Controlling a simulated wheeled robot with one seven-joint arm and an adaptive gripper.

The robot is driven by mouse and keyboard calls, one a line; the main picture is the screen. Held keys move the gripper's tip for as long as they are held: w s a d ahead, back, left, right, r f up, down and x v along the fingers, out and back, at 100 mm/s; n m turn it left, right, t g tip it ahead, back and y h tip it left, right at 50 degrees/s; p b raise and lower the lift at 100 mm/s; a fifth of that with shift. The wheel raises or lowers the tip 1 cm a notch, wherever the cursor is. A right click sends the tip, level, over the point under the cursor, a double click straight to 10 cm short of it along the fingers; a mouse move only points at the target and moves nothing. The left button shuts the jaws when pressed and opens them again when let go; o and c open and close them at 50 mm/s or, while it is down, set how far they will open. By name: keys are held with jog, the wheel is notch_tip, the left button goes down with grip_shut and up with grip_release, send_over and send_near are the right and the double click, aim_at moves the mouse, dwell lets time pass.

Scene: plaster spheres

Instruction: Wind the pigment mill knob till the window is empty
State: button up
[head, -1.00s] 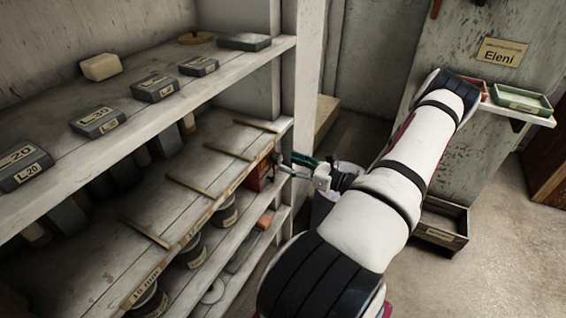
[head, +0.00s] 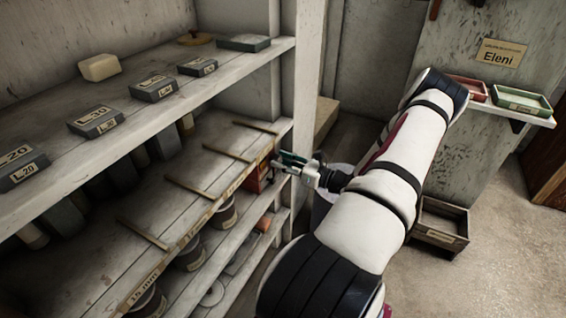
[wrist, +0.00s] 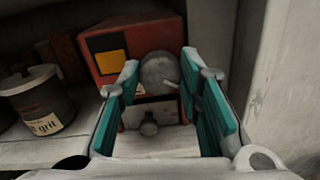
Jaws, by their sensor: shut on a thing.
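The pigment mill is a red box, dark in the head view (head: 262,178) at the right end of the middle shelf and close up in the wrist view (wrist: 150,38). Its square window (wrist: 110,58) shows yellow-orange with a dark border. The round grey knob (wrist: 158,72) sits on its front, right of the window. My gripper (wrist: 160,80) has its teal fingers on either side of the knob and is shut on it; the exact contact is hard to see. In the head view my gripper (head: 284,160) reaches the shelf edge beside the mill.
A jar labelled grit (wrist: 40,108) stands left of the mill. A pale upright post (wrist: 282,80) is close on the right. Labelled grey blocks (head: 152,88) lie on the upper shelf. Small trays (head: 520,99) stand on a ledge at right, with a wooden crate (head: 440,225) on the floor.

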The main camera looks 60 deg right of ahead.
jog(key=shift+m, duration=0.3)
jog(key=m+p, duration=0.2)
jog(key=shift+r+m, duration=0.1)
jog(key=shift+m, duration=0.2)
jog(key=m+p, duration=0.1)
jog(key=m, duration=0.1)
jog(key=shift+m+p, duration=0.3)
jog(key=shift+m, duration=0.1)
jog(key=m+p, duration=0.1)
jog(key=m, duration=0.5)
jog(key=shift+d+p, duration=0.1)
jog(key=shift+p, duration=0.3)
jog(key=m+y, duration=0.1)
jog(key=m, duration=0.5)
jog(key=shift+f+p, duration=0.2)
jog(key=shift+p, duration=0.2)
jog(key=m, duration=0.5)
jog(key=shift+m, duration=0.4)
